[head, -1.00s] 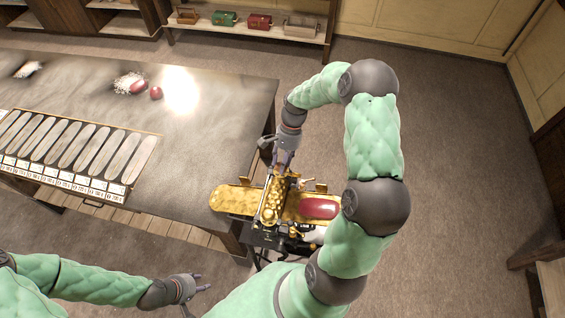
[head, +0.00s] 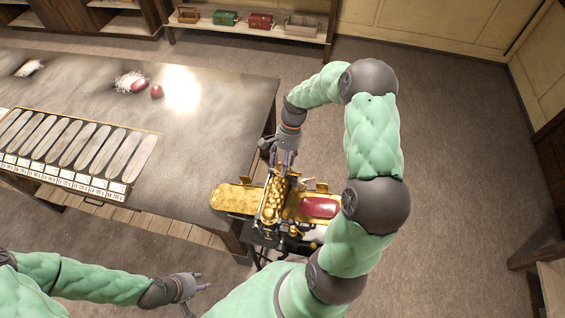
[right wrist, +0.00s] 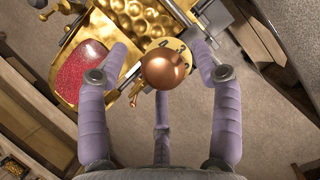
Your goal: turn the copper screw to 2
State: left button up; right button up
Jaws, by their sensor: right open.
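The copper screw shows in the right wrist view as a round, shiny copper knob (right wrist: 163,71). It sits in front of a brass plate (right wrist: 184,48) with dark marks along its rim, too small to read. A small copper pin sticks out at the knob's lower left. My right gripper (right wrist: 162,75) is open, its lilac fingers to either side of the knob and apart from it. In the head view my right gripper (head: 285,162) is at the far side of the golden machine (head: 270,205). My left gripper (head: 200,281) is open and empty, low in the picture.
A red-filled tray (head: 320,207) is on the machine's right side. The machine stands beside the dark table (head: 190,150), which holds a rack of oval slots (head: 75,150) and red pieces (head: 156,92). Bare floor (head: 460,170) lies to the right.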

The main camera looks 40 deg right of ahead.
jog(key=v, duration=1.2)
jog(key=shift+a, duration=0.1)
